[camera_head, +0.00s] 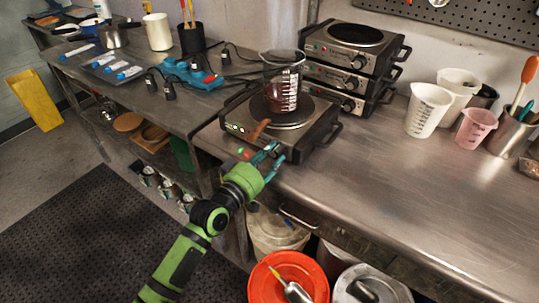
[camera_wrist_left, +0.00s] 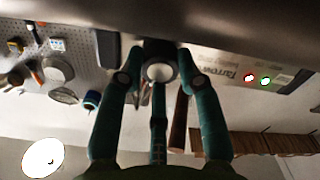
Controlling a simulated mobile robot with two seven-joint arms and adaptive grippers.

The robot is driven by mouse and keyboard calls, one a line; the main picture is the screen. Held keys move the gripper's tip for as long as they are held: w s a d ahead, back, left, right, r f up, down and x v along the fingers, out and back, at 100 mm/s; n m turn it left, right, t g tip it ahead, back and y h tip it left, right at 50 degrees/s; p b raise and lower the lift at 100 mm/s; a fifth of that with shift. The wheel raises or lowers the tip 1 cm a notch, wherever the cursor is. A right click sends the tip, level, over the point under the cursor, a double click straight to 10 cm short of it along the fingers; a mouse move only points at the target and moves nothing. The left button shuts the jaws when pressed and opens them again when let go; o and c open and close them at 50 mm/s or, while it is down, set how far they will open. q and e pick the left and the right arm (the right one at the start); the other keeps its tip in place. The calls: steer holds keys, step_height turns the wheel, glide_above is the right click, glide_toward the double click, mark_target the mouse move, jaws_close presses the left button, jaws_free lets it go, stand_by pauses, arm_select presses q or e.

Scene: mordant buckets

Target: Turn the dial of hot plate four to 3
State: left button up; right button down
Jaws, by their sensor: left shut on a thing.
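A single hot plate (camera_head: 318,135) sits on the steel counter with a beaker of dark red liquid (camera_head: 283,85) on its round top. No number is readable on it. My left gripper (camera_head: 274,152) is at its front panel, coming from the left and below. In the left wrist view the panel (camera_wrist_left: 235,70) appears upside down, with a red and a green light. There the fingers are closed around the round dial (camera_wrist_left: 160,72); its setting cannot be read. In the head view the gripper hides the dial. My right gripper is in neither view.
Three more hot plates (camera_head: 350,60) are stacked behind. White measuring cups (camera_head: 428,110) and a pink cup (camera_head: 475,128) stand at right. The counter's middle right is clear. An orange bucket (camera_head: 270,285) stands below.

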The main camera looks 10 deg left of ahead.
arm_select(q)
steer(key=shift+w+a+r, duration=0.1)
steer(key=shift+a+r, duration=0.05)
steer(key=shift+r, duration=0.2)
steer(key=o, duration=1.1)
steer(key=shift+o, duration=0.2)
steer(key=shift+f, duration=0.2)
steer(key=shift+s+a+f, duration=0.1)
steer(key=shift+s+a, duration=0.05)
steer(key=shift+s, duration=0.4)
steer(key=v, duration=1.1)
